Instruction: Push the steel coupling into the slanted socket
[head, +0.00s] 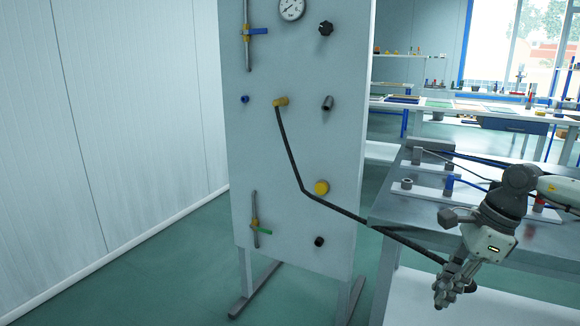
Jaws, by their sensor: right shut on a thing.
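My right gripper (455,284) is at the lower right, in front of the workbench and well apart from the panel. It is shut on the free end of a black hose (335,207); the fingers hide most of this end, where the steel coupling seems to be. The hose's other end is on a yellow fitting (281,101) on the upright panel (285,150). A grey steel fitting (327,103) slants out of the panel right of the yellow one and looks like the slanted socket. A dark round port (319,241) is low on the panel. My left gripper is out of view.
The panel also carries a gauge (291,9), a black knob (326,28), a blue-handled valve (256,32), a green-handled valve (257,226), a blue port (245,99) and a yellow button (321,187). A workbench (400,209) with fittings stands right of the panel. Floor left of it is clear.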

